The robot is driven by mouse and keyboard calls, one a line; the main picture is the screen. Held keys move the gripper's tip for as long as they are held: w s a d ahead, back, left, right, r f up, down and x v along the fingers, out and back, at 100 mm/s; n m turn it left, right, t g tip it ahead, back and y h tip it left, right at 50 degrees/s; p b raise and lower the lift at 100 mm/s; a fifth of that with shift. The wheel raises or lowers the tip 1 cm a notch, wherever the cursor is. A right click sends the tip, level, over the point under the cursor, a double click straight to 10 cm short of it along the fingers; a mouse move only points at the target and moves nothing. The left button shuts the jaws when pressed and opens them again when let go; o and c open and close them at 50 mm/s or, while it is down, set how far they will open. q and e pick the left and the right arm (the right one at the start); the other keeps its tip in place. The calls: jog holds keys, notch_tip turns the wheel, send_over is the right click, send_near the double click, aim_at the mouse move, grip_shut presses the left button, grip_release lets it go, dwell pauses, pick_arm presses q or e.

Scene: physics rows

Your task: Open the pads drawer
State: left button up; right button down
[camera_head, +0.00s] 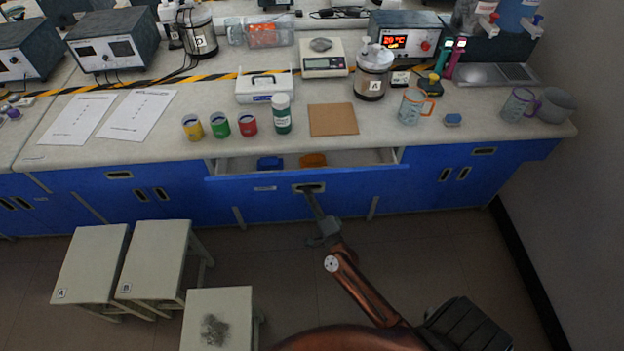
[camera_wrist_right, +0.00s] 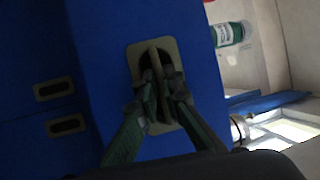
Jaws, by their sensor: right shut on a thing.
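The blue drawer (camera_head: 360,180) under the middle of the bench stands partly pulled out. Its inside shows behind the front, with a blue item (camera_head: 270,163) and an orange item (camera_head: 313,160) in it. A small label (camera_head: 265,189) is on the front, too small to read. My right gripper (camera_head: 311,196) is at the recessed handle (camera_head: 298,187). In the right wrist view the fingers (camera_wrist_right: 163,97) are shut on the upright grip bar of the handle (camera_wrist_right: 138,52). My left gripper is not in view.
Several stools (camera_head: 155,255) stand on the floor at the lower left. The floor right of my arm is clear.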

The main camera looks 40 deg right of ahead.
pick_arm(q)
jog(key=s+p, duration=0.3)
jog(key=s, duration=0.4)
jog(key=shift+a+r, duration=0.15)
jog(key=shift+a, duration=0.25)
pick_arm(e)
jog(key=s+a, duration=0.4)
jog(key=s, duration=0.3)
jog(key=s+a, duration=0.4)
jog(key=s, duration=0.3)
jog(key=shift+s+a, duration=0.35)
jog(key=shift+a, duration=0.05)
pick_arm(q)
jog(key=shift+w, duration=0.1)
pick_arm(e)
jog(key=c, duration=2.3)
grip_release()
jog(key=shift+c, duration=0.2)
jog(key=v, duration=1.2)
